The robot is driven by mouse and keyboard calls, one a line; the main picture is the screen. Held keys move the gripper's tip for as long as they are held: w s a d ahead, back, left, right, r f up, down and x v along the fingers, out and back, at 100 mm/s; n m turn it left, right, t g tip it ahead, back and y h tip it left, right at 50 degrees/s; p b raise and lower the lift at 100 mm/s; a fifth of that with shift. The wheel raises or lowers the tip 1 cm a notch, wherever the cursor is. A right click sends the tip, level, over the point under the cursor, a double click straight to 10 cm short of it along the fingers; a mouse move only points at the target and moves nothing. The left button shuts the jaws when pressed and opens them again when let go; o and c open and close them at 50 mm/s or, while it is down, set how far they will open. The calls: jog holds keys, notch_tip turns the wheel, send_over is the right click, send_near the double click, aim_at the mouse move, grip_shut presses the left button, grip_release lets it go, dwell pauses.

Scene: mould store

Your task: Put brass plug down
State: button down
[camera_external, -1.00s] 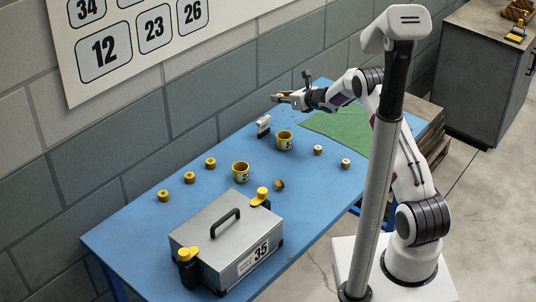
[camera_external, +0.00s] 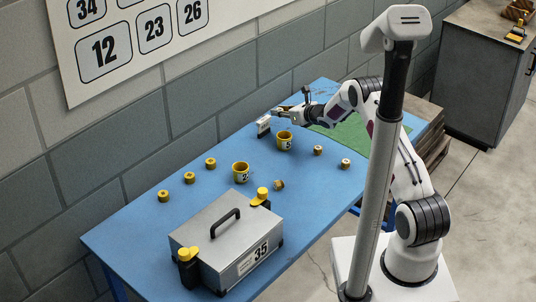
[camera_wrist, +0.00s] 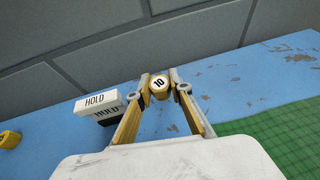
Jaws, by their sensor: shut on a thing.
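My gripper (camera_external: 281,111) is shut on a brass plug with a white top marked 10; the plug (camera_wrist: 159,83) shows between the fingertips (camera_wrist: 160,90) in the wrist view. In the external view the gripper is low over the far part of the blue table, just above and right of a HOLD sign (camera_external: 263,127). The sign also shows in the wrist view (camera_wrist: 95,101), left of the fingers. I cannot tell whether the plug touches the table.
Yellow numbered cups (camera_external: 285,141) (camera_external: 240,173) stand mid-table with several loose brass plugs (camera_external: 210,163) around. A metal box marked 35 (camera_external: 222,232) fills the near end. A green mat (camera_external: 350,134) lies right of the gripper. A wall (camera_external: 120,150) borders the table.

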aim_at(281, 124)
jog(key=shift+f, duration=1.85)
jog(key=shift+f, duration=0.1)
jog(key=c, duration=1.8)
grip_release()
jog(key=shift+s, duration=0.1)
jog(key=shift+v, duration=5.95)
